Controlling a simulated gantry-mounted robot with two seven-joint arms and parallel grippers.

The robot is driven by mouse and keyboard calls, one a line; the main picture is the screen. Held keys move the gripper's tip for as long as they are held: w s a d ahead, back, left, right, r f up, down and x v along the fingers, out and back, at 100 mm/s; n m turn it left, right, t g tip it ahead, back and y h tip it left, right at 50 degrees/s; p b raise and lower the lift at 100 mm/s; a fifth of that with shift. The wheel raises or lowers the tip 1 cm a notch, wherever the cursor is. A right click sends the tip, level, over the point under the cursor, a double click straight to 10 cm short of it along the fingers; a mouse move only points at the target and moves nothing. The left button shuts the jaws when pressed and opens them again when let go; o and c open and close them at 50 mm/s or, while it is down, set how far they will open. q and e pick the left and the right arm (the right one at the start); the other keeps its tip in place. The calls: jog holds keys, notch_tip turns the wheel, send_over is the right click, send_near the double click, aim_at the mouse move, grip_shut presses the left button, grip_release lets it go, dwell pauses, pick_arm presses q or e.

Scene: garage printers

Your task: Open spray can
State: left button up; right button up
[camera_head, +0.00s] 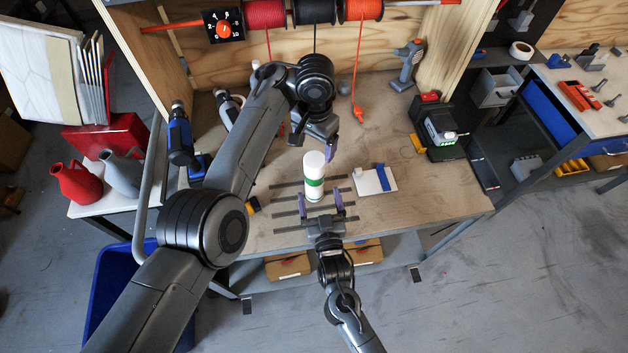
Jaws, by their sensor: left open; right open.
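The spray can (314,184) stands upright on the wooden workbench (440,195). It is white with a green band, and its white cap (314,160) is on top. I cannot tell whether either gripper touches the can.
A white card with a blue strip (374,181) lies right of the can. Dark strips (290,228) lie on the bench around it. Filament spools (313,10) hang above. The bench's front right is clear.

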aim_at(316, 184)
jog(key=w, duration=0.2)
jog(key=w+a, duration=0.1)
jog(key=w, duration=0.5)
jog(key=shift+a, duration=0.2)
jog(key=shift+c, duration=0.2)
